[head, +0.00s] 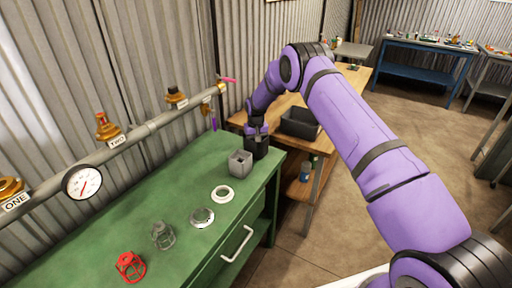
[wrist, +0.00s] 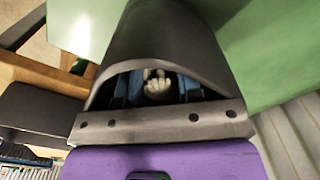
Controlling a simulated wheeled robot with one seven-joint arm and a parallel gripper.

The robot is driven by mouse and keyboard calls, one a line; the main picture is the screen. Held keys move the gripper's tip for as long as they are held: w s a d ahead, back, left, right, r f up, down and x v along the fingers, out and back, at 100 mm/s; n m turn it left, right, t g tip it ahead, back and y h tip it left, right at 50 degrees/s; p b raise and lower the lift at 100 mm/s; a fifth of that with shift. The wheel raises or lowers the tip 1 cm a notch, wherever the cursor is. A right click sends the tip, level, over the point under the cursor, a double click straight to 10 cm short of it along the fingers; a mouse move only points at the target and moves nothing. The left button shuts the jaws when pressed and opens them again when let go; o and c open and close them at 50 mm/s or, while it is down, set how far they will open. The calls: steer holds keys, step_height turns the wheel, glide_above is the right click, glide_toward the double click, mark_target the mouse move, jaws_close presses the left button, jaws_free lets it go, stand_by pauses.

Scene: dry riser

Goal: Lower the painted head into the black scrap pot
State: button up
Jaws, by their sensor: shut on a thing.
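The black scrap pot (head: 259,151) stands at the far right corner of the green bench, just behind a similar grey pot (head: 240,164). My gripper (head: 255,130) points down right at the black pot's mouth; its fingertips are hidden in the head view. In the wrist view my blue fingers (wrist: 158,88) are shut on a small pale thing (wrist: 158,84), taken to be the painted head. Most of it is hidden. A dark curved surface fills the upper middle of the wrist view; I cannot tell whether it is the pot.
On the green bench (head: 120,215) lie a white ring (head: 222,193), a grey-white disc (head: 202,217), a clear cage (head: 163,235) and a red cage (head: 131,266). A pipe with valves and a gauge (head: 82,182) runs along the wall. A dark bin (head: 300,124) sits on the wooden bench.

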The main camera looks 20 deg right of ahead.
steer(key=o, duration=1.1)
step_height(320, 180, up, 11)
steer(key=shift+r, duration=0.1)
steer(key=s+d+r+t, duration=0.1)
steer(key=s+r, duration=0.3)
steer(key=r, duration=0.6)
steer(key=s+d+r, duration=0.1)
steer(key=s+r, duration=0.4)
steer(key=r, duration=0.5)
steer(key=s+d+r+t, duration=0.2)
steer(key=s+r, duration=1.1)
steer(key=s, duration=0.2)
steer(key=s+d+r+t, duration=0.1)
steer(key=s+r, duration=0.2)
steer(key=s, duration=0.5)
steer(key=s+d+r, duration=0.1)
steer(key=s+r, duration=0.1)
steer(key=s, duration=0.7)
steer(key=shift+t, duration=0.6)
steer(key=s+f, duration=0.1)
steer(key=s, duration=0.4)
steer(key=s+f, duration=0.1)
steer(key=s, duration=0.4)
steer(key=s+d+f, duration=0.1)
steer(key=s, duration=0.5)
steer(key=shift+f, duration=0.35)
